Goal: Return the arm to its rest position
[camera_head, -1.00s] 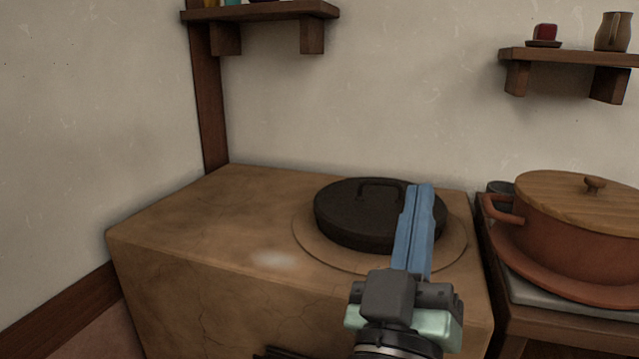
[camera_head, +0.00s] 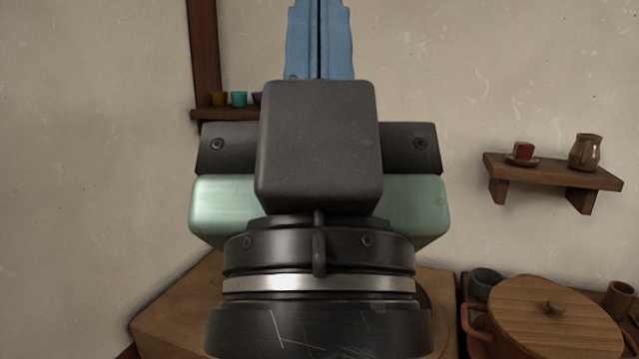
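My gripper (camera_head: 319,40) rises up the middle of the head view, large and close to the camera. Its two blue fingers point upward and lie side by side with only a thin dark line between them. The finger ends run out of the top of the picture. I see nothing held in the part of the fingers that shows. The arm stands in front of the clay stove (camera_head: 185,310) and hides most of it, including nearly all of the black lid.
A wall shelf (camera_head: 196,114) with small cups (camera_head: 239,99) is partly hidden behind the gripper. A wooden-lidded pot (camera_head: 553,318) stands at lower right. The left wall side is clear.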

